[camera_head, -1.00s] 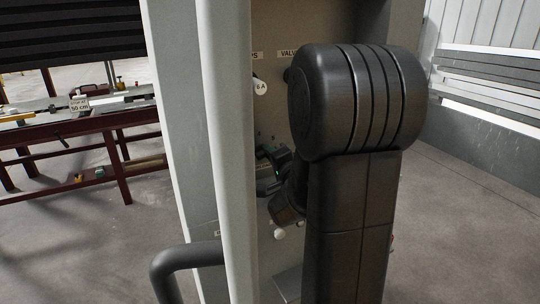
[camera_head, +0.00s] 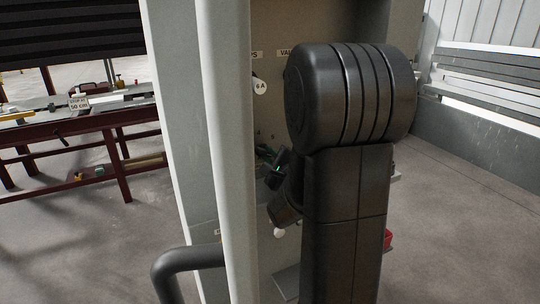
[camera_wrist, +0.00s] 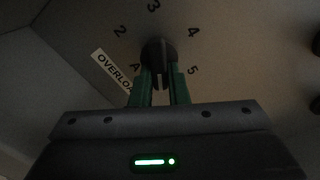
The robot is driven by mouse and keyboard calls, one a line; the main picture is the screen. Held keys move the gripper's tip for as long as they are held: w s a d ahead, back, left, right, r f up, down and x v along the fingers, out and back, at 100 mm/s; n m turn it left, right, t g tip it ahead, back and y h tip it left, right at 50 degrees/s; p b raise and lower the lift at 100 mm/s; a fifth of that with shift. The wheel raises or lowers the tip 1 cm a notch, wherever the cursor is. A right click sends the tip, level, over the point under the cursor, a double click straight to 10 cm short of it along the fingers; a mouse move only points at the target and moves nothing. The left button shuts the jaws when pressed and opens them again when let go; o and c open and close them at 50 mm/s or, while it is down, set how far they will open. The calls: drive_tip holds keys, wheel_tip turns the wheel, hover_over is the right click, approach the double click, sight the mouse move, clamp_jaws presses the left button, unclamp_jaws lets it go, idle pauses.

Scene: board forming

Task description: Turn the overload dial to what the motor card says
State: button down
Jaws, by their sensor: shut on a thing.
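The overload dial (camera_wrist: 158,50) is a dark round knob in the wrist view. The printed numbers 2, 3, 4 and 5 run around it, and a white label reading "OVERLO…" (camera_wrist: 112,72) is to its left, partly hidden. My gripper (camera_wrist: 160,76) has its two green fingers shut on the knob's lower part. The dial's pointer is too dark to read. In the head view my gripper (camera_head: 277,172) is at the panel, partly behind my arm, and the dial cannot be made out. A white round tag reading "6 A" (camera_head: 260,87) hangs on the panel above.
The panel stands inside a grey cabinet with a pale upright edge (camera_head: 230,150) close on the left. A pale knob (camera_head: 279,233) sits below my gripper. A dark red workbench (camera_head: 75,125) stands far left, with open floor around it. My arm hides much of the panel.

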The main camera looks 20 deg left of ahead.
drive_tip(key=shift+m, duration=0.3)
drive_tip(key=c, duration=1.4)
unclamp_jaws()
drive_tip(key=v, duration=1.3)
drive_tip(key=shift+s+d+b, duration=0.25)
drive_tip(key=shift+s+b, duration=0.05)
drive_tip(key=x, duration=1.3)
drive_tip(key=shift+w+a+p, duration=0.3)
